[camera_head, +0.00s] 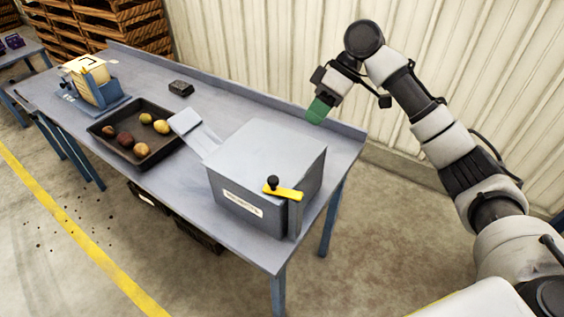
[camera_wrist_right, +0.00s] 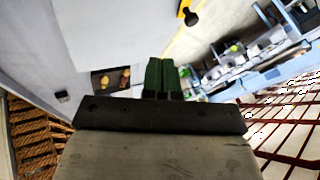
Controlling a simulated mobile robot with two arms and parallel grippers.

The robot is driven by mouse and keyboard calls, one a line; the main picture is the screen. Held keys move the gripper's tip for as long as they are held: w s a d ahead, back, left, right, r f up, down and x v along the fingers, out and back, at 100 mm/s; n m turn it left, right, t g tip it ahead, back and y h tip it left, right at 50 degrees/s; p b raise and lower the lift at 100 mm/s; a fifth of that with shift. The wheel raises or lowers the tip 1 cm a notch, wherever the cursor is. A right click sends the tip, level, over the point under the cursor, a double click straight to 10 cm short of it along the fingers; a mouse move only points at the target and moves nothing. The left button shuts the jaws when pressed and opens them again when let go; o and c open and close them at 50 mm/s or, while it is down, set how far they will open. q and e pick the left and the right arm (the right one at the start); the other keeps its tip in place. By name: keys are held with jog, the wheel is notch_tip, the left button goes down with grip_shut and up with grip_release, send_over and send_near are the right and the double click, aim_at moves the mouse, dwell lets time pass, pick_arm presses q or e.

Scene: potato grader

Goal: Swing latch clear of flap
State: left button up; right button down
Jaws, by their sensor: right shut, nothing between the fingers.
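The yellow latch (camera_head: 284,192) with a black knob lies across the top front right corner of the grey grader box (camera_head: 265,165). A narrow upright grey plate (camera_head: 296,217), which looks like the flap, stands at that corner under the latch. My right gripper (camera_head: 318,111), with green fingers, is shut and empty. It is above the back right of the table, behind the box and apart from the latch. In the right wrist view the green fingertips (camera_wrist_right: 160,73) are together, and the latch (camera_wrist_right: 184,12) shows at the top. My left gripper is not in view.
A dark tray (camera_head: 158,160) with several potatoes lies left of the box, below its chute (camera_head: 193,132). A small black block (camera_head: 181,88) and a blue stand with a cream box (camera_head: 97,82) are further left. A low rim (camera_head: 235,91) runs along the table's back.

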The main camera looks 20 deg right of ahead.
aim_at(282, 187)
jog(key=p+x, duration=0.2)
jog(key=x, duration=0.7)
jog(key=shift+s+a, duration=0.15)
jog(key=shift+a, duration=0.1)
jog(key=shift+s+a+f+p, duration=0.25)
jog(key=shift+s+a+p, duration=0.15)
jog(key=shift+s+a, duration=0.2)
jog(key=shift+s+a+f+p, duration=0.25)
jog(key=shift+s+a+p, duration=0.15)
jog(key=shift+s+a, duration=0.15)
jog(key=shift+s+a+f, duration=0.1)
jog(key=shift+s+a, duration=0.2)
jog(key=shift+a, duration=0.05)
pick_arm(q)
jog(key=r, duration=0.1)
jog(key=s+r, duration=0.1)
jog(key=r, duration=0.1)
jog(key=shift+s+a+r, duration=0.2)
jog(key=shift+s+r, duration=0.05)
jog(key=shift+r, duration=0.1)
